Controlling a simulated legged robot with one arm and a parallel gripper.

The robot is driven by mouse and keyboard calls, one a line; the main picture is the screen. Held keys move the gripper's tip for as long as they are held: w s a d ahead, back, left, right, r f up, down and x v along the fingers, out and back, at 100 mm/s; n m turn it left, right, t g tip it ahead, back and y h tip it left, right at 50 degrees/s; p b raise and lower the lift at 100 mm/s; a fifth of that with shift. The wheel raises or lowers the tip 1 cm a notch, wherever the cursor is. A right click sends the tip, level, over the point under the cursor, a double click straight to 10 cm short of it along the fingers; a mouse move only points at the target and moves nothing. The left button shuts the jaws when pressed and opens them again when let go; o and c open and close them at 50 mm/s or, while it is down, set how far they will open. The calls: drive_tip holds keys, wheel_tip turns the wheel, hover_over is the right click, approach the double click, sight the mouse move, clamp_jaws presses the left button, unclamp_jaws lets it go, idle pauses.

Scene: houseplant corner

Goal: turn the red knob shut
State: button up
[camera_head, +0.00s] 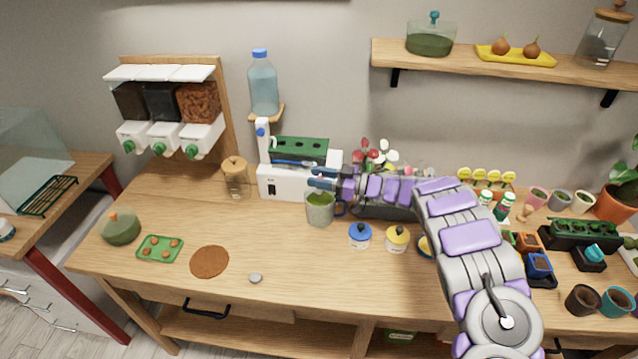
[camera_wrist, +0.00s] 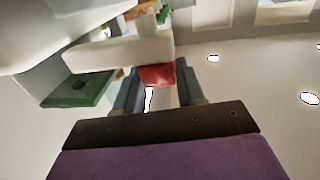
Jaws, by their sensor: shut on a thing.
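The red knob (camera_wrist: 157,75) shows in the wrist view between my two dark fingers, below a white block-like part. My gripper (camera_wrist: 157,82) is shut on it, with one finger on each side. The knob is hidden there behind my gripper. How far the knob is turned cannot be told.
A water bottle (camera_head: 263,84) stands on a small bracket behind the appliance. A glass jar (camera_head: 236,178) is to its left. Blue (camera_head: 360,235) and yellow (camera_head: 397,238) lidded pots stand near my forearm.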

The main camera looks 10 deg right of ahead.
drive_tip(key=shift+n+g+y+b, duration=0.35)
drive_tip(key=shift+n+g, duration=0.25)
drive_tip(key=shift+g, duration=0.6)
drive_tip(key=o, duration=0.9)
drive_tip(key=shift+d, duration=0.1)
drive_tip(key=p+v, duration=0.2)
drive_tip(key=v, duration=1.5)
drive_tip(key=shift+d+f, duration=0.2)
drive_tip(key=shift+d, duration=0.05)
